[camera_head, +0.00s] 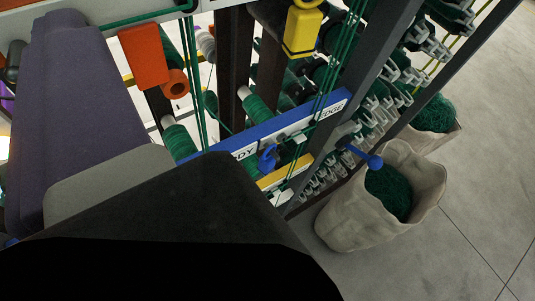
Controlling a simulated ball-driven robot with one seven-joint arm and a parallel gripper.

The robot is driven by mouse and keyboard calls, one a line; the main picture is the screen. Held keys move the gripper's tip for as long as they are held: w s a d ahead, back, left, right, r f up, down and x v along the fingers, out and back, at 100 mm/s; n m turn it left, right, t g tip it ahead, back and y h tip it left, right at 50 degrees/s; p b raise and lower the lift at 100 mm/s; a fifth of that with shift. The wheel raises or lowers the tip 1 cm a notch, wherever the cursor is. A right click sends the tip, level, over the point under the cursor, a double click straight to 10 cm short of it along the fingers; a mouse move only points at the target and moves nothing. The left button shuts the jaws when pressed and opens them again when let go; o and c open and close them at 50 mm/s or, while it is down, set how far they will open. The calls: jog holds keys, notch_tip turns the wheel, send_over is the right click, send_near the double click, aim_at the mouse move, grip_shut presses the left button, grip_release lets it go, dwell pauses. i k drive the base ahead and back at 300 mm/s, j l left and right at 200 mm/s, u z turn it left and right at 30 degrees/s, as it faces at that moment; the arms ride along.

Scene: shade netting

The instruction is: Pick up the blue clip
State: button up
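A small blue clip (267,157) with a loop-like shape shows just in front of the lower edge of a long blue labelled rail (225,143), right of the picture's middle. I cannot tell whether it hangs from the rail or rests on something. A second blue piece, a rod with a round end (374,162), sticks out to the right over a fabric sack. No fingertips of my gripper show, and nothing is seen touching the blue clip. A large dark block covers the lower left foreground and hides what lies behind it.
Green cords hang across the rail. A yellow block (302,30), an orange block (144,55) and green spools (178,140) are around it. Dark posts (375,55) and a row of grey clips stand right. A sack (345,219) with green netting sits on grey floor, open at right.

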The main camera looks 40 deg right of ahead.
aim_at(268, 158)
jog(key=z, duration=0.7)
